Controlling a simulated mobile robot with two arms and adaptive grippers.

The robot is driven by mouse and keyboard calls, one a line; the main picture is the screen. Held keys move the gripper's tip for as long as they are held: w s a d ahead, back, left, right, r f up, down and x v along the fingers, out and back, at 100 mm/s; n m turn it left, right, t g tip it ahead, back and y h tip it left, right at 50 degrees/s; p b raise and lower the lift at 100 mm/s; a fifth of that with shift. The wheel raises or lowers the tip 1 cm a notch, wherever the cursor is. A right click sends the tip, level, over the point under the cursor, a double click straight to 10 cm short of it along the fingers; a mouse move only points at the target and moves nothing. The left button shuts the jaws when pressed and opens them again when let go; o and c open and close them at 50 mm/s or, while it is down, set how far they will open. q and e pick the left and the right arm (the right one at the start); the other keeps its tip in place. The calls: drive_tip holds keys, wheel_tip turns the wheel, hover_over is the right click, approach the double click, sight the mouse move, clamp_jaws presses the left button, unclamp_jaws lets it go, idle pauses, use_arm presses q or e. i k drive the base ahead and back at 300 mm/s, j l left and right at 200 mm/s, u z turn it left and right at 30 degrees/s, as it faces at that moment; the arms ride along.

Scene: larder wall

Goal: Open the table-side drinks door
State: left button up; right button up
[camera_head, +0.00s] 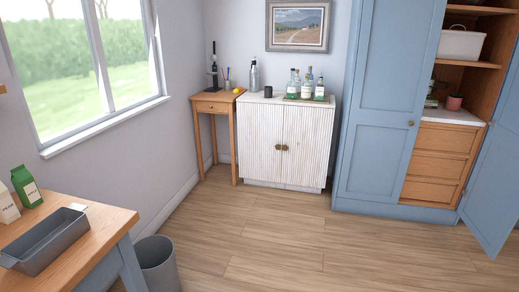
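The white drinks cabinet (263,101) stands against the back wall, between a small wooden table (214,97) and a tall blue cupboard. It has two ribbed doors, both shut. The table-side door (257,140) is the left one, beside the wooden table. Its round brass knob (278,147) sits at its right edge, close to the knob (285,148) of the other door (307,150). Neither of my grippers is in view.
Several bottles (306,88) stand on the cabinet top. The blue cupboard's right door (492,175) is open over the floor. A wooden-topped table (85,222) with a grey tin and a grey bin (157,262) are at the front left. The floor (270,225) before the cabinet is clear.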

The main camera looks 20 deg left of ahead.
sight(261, 125)
drive_tip(key=i+j+u, duration=0.15)
drive_tip(key=i+u, duration=0.2)
drive_tip(key=i, duration=0.45)
drive_tip(key=i+u, duration=0.1)
drive_tip(key=i, duration=2.45)
drive_tip(key=j, duration=0.1)
